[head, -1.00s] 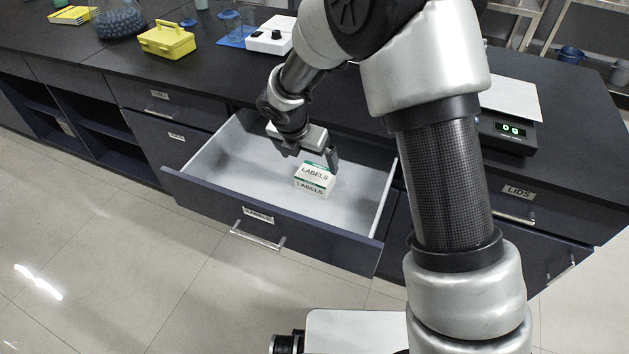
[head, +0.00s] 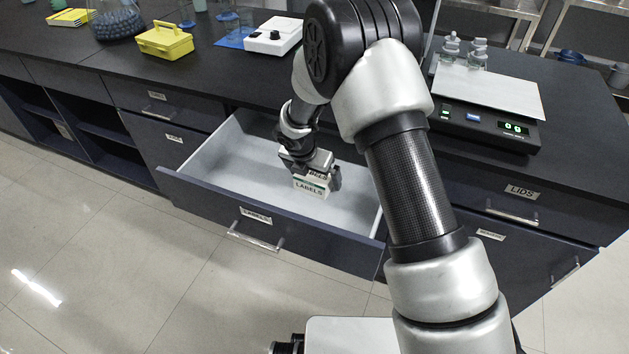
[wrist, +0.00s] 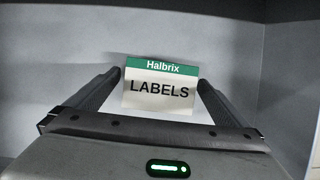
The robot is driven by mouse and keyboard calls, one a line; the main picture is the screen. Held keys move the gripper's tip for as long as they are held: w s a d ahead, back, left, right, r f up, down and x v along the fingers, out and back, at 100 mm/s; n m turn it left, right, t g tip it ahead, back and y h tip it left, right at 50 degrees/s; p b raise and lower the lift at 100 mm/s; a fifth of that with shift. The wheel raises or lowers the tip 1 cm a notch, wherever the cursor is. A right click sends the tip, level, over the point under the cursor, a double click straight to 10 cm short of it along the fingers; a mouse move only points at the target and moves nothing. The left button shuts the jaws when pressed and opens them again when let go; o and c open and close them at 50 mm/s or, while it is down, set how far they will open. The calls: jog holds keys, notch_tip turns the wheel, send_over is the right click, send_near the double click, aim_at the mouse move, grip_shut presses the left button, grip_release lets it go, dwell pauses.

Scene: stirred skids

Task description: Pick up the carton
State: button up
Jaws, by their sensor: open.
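The carton (head: 309,188) is a small white box with a green band and the word LABELS. It sits in the open drawer (head: 222,150), toward its right front part. My gripper (head: 312,172) is over the carton and hides part of its top in the head view. In the wrist view the carton (wrist: 160,88) lies between the two spread fingers of my gripper (wrist: 160,85), with a narrow gap showing at each side. Its far edge shows the name Halbrix.
The drawer's front panel (head: 205,208) and side walls surround the carton; its floor is otherwise clear. On the counter stand a yellow box (head: 165,41), a white device (head: 273,36) and a scale (head: 490,118) with a plate on it.

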jog(key=shift+r, duration=0.1)
jog(key=c, duration=1.2)
